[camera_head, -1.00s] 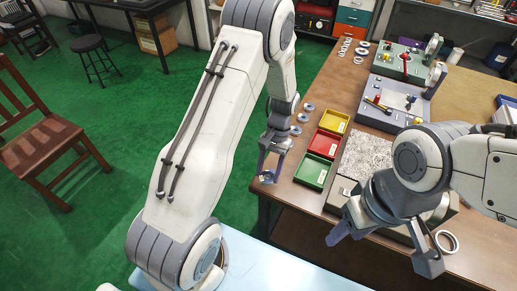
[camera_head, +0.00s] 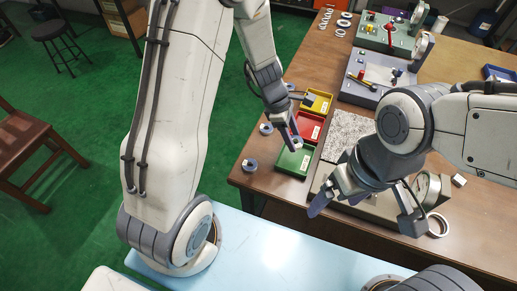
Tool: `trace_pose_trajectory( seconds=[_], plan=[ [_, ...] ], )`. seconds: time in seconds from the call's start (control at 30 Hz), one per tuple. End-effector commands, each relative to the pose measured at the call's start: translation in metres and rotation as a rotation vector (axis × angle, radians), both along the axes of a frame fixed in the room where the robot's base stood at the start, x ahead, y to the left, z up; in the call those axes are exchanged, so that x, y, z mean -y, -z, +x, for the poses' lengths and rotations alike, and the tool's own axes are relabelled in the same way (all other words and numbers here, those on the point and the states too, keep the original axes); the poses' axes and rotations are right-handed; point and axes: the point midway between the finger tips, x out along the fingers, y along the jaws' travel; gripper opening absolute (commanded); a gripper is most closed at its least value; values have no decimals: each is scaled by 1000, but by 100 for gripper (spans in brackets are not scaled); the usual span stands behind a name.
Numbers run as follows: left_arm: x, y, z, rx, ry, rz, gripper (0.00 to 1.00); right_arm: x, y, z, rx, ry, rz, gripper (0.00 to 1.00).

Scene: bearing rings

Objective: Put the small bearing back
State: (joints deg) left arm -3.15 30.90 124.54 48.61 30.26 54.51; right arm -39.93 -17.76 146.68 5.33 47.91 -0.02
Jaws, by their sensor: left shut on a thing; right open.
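My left gripper (camera_head: 286,138) hangs above the red tray (camera_head: 311,124) and the near end of the green tray's (camera_head: 283,166) far edge. It is shut on a small bearing (camera_head: 296,142), which is mostly hidden by the fingers. Other small bearing rings stand on the table left of the trays: one beside the green tray (camera_head: 249,164), one left of the red tray (camera_head: 266,128). My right gripper (camera_head: 366,212) is open and empty, its fingers wide apart above the grey box-like base near the table's front.
A yellow tray (camera_head: 319,101) adjoins the red one. A speckled plate (camera_head: 347,128) lies right of the trays. A larger pale ring (camera_head: 437,225) lies by my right gripper. Grey and green fixtures (camera_head: 368,78) stand further back. The table's left edge is close to the rings.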

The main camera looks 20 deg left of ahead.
Motion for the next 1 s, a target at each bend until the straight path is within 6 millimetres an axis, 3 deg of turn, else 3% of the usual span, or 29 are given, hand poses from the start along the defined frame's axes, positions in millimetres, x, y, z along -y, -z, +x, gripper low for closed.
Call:
trace_pose_trajectory(
  seconds=[0.1,0.3,0.47,0.8,1.0],
  plan=[
    [5,-8,1,3,-345,0,0,0,8,0,0,0,0,92],
    [2,-15,1,1,-696,0,0,0,12,0,0,0,0,92],
    [-14,-4,2,0,-763,-1,0,0,24,0,0,0,0,92],
    [-89,41,8,-4,-760,-1,0,0,53,0,0,0,0,92],
    [-112,53,10,-1,-753,-2,0,0,56,0,0,0,0,92]
  ],
)
